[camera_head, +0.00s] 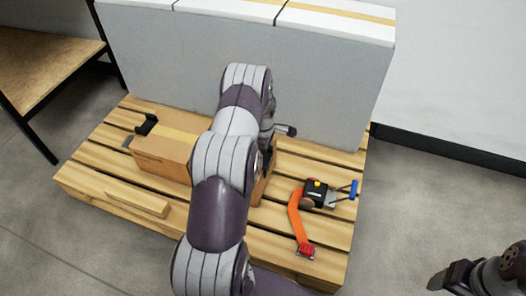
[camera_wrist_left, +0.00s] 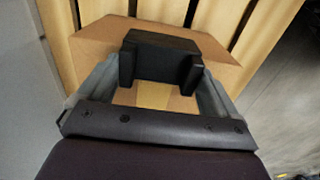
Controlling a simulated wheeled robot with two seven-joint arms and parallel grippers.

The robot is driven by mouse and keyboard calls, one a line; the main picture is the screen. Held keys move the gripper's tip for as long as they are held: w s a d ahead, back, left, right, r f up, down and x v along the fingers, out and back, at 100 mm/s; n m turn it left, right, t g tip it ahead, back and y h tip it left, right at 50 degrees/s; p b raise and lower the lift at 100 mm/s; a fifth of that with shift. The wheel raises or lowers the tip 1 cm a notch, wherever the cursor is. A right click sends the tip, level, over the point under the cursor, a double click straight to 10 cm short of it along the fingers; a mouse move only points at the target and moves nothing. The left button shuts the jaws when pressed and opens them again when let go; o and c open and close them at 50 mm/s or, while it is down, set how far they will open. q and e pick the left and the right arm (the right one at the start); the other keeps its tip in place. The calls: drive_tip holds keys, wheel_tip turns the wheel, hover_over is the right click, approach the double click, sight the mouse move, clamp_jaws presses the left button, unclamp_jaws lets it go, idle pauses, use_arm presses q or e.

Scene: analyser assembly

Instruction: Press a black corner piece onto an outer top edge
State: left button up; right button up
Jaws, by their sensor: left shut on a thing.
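A cardboard box (camera_head: 165,153) with a tape strip along its top lies on a wooden pallet (camera_head: 330,233). One black corner piece (camera_head: 147,125) is at the box's left end. In the left wrist view my left gripper (camera_wrist_left: 162,68) is shut on another black corner piece (camera_wrist_left: 165,60), its opening towards the camera. It is over the box top (camera_wrist_left: 90,42), near the end by the pallet slats; whether it touches is unclear.
Tall grey panels (camera_head: 170,60) stand along the pallet's back. An orange strap (camera_head: 298,215) and a black device (camera_head: 318,193) with a blue-handled part (camera_head: 353,190) lie at the right. A wooden block (camera_head: 137,200) lies at the front. A bench (camera_head: 45,65) stands left.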

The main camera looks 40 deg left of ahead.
use_arm(q)
drive_tip(key=o, duration=0.7)
wheel_tip(320, 180, up, 7)
drive_tip(key=p, duration=0.6)
idle(0.6)
